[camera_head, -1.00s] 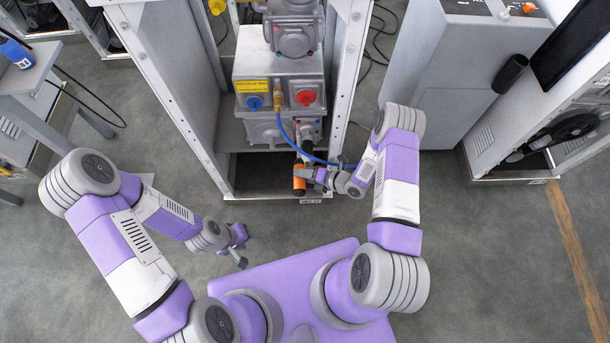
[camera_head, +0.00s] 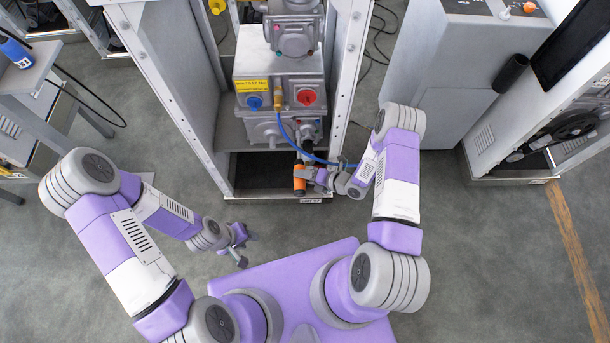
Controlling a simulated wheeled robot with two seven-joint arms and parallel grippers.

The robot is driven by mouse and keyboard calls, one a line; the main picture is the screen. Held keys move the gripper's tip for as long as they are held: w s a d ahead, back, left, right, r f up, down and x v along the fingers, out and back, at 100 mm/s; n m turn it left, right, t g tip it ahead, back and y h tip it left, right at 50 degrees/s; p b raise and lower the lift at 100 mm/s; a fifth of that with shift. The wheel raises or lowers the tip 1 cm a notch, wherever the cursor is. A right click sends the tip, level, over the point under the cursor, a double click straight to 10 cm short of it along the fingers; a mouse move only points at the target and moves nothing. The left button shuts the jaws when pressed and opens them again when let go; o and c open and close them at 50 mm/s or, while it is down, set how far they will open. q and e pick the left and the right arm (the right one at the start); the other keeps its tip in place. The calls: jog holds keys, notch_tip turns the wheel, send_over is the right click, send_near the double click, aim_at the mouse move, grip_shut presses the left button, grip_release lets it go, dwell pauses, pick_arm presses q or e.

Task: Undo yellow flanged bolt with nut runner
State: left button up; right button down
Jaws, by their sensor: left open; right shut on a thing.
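My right gripper (camera_head: 316,176) is shut on the orange and dark nut runner (camera_head: 299,181) at the front of the dispenser frame. A blue hose (camera_head: 318,158) runs from the brass fitting to the tool area. The tool's far end points up toward the underside of the grey dispenser unit (camera_head: 283,124). I cannot make out the yellow flanged bolt; whether the tool touches it is not clear.
The metal frame posts (camera_head: 343,90) stand on both sides of the unit. The unit carries a blue knob (camera_head: 254,103), a red knob (camera_head: 306,97) and a yellow label (camera_head: 253,86). A grey cabinet (camera_head: 440,95) stands to the right.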

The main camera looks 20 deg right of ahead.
aim_at(304, 195)
jog(key=shift+w+r, duration=0.1)
jog(key=shift+r, duration=0.05)
jog(key=s+a+p, duration=0.1)
jog(key=s+a, duration=0.1)
jog(key=s, duration=0.5)
jog(key=shift+p, duration=0.4)
dwell(0.3)
